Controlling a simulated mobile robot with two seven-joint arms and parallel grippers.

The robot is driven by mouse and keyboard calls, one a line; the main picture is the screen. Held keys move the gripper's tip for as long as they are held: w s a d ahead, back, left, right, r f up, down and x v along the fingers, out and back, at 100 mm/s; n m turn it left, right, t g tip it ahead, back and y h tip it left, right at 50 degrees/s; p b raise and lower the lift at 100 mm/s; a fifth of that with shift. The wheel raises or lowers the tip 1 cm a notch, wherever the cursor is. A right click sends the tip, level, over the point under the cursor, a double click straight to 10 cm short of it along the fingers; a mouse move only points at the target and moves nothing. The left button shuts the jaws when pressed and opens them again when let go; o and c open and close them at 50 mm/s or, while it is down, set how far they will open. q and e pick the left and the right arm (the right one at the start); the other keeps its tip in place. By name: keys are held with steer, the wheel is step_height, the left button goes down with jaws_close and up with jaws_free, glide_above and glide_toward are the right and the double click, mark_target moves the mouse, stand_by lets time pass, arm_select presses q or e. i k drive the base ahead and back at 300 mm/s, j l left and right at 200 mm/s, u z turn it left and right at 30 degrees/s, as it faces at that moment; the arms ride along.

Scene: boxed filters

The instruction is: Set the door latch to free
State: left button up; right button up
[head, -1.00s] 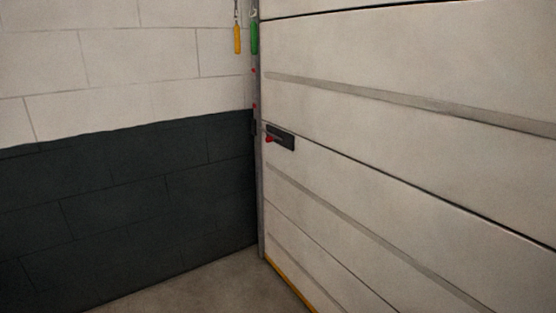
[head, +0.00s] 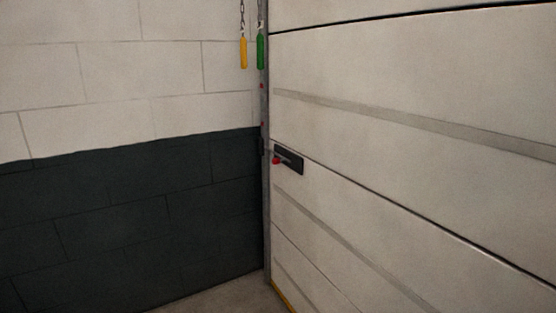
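The door latch (head: 289,159) is a dark plate on the white panelled door (head: 420,180), close to the door's left edge. A red knob (head: 276,160) sits at the plate's left end. The latch is small in the picture, and I cannot read its setting. Neither of my grippers is in the head view.
A yellow handle (head: 243,53) hangs on a chain beside a green handle (head: 261,51) at the door's upper left. A grey upright rail (head: 267,215) runs along the door's edge. The block wall (head: 110,95) stands left. Bare floor (head: 225,295) shows at the bottom.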

mark_target(276, 161)
steer(key=i+j+z, duration=0.1)
steer(key=i+z, duration=0.2)
steer(key=z, duration=0.2)
steer(key=i+j+z, duration=0.15)
steer(key=z, duration=0.3)
steer(key=i+j+z, duration=0.1)
steer(key=i+j, duration=0.35)
steer(key=i+j+z, duration=0.1)
steer(key=i+j, duration=0.3)
steer(key=j, duration=0.15)
steer(key=i+j+z, duration=0.1)
steer(key=i+j, duration=0.3)
steer(key=j, duration=0.15)
